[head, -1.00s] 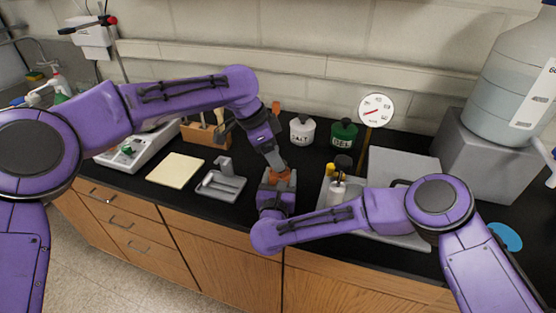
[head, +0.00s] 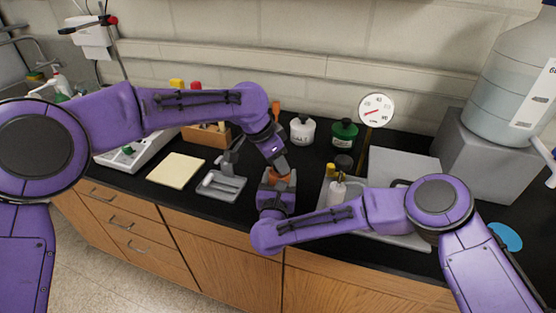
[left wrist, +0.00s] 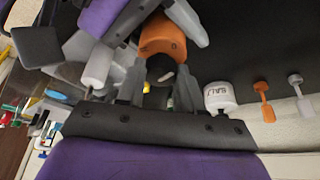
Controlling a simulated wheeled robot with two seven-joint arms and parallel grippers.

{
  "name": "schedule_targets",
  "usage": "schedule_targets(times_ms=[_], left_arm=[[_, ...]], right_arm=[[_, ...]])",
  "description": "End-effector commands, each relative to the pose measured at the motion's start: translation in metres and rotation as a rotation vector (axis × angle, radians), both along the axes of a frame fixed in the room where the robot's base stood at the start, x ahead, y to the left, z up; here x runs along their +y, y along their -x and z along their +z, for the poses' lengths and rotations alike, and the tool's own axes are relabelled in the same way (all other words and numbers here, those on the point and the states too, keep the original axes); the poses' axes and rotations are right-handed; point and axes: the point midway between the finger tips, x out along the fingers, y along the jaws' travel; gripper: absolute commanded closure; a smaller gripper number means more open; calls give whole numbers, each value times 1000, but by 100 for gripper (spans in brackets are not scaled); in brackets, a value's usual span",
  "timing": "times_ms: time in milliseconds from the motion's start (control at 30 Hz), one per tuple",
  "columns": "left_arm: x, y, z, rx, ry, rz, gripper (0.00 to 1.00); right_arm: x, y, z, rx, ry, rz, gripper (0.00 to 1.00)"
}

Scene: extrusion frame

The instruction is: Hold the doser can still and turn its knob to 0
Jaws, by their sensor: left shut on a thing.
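The orange doser can (head: 286,178) stands near the front of the black counter, mostly hidden by my grippers. In the left wrist view the orange can (left wrist: 163,36) shows a dark 0 mark on its side. A dark knob (left wrist: 158,70) with a pale mark is at its end. My left gripper (head: 281,168) is shut on the knob, its two fingers on either side in the left wrist view. My right gripper (head: 276,184) is shut on the can's body, with its grey fingers flanking the orange. The knob's exact setting cannot be read.
A grey tray (head: 221,186) and a pale yellow pad (head: 176,170) lie to the left. A white jar (head: 302,129), a green jar (head: 343,134) and a dial gauge (head: 376,109) stand behind.

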Motion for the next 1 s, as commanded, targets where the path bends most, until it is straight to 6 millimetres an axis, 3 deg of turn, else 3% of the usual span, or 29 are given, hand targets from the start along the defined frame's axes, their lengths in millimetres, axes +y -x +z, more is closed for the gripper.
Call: schedule_targets(times_ms=[133, 400, 433, 500, 800, 1000], left_arm=[[0, 1, 0, -3, -2, 120, 94], [0, 1, 0, -1, 0, 129, 94], [0, 1, 0, -1, 0, 129, 54], [-1, 1, 0, 0, 1, 129, 37], [0, 1, 3, -2, 1, 127, 37], [12, 9, 38, -6, 3, 128, 37]], right_arm=[[0, 0, 0, 0, 1, 0, 70], [0, 0, 0, 0, 1, -1, 70], [0, 0, 0, 0, 1, -1, 70], [0, 0, 0, 0, 0, -1, 70], [0, 0, 0, -1, 0, -1, 70], [0, 0, 0, 0, 1, -1, 70]])
